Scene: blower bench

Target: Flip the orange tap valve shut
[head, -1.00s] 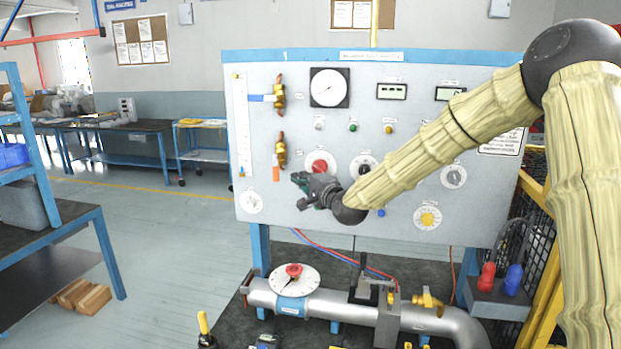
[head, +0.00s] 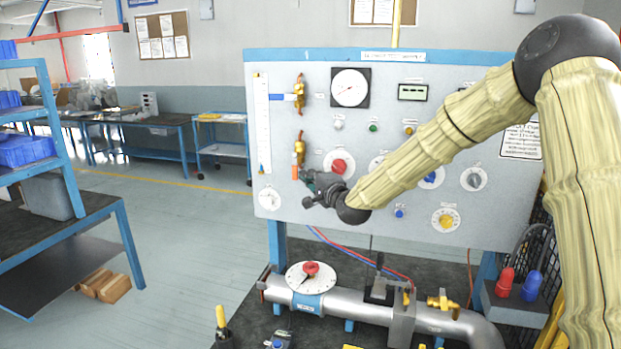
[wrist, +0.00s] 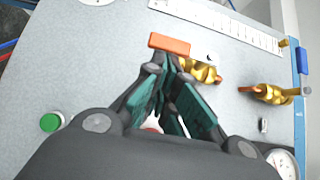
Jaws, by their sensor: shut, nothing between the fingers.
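The orange tap valve is a brass body (head: 299,150) with an orange handle (head: 294,172) on the left part of the grey panel. The handle points downward, roughly in line with the body. In the wrist view the handle (wrist: 170,43) shows just beyond my fingertips, with the brass body (wrist: 205,73) beside them, partly hidden. My gripper (head: 306,178) is shut and empty, just right of the handle; its fingertips (wrist: 165,64) also show in the wrist view. I cannot tell whether they touch the handle.
A similar brass tap with a blue handle (head: 283,96) sits above it. Several dials and buttons share the panel, including a red knob (head: 338,166). The floor to the left is open up to a blue shelf (head: 75,225).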

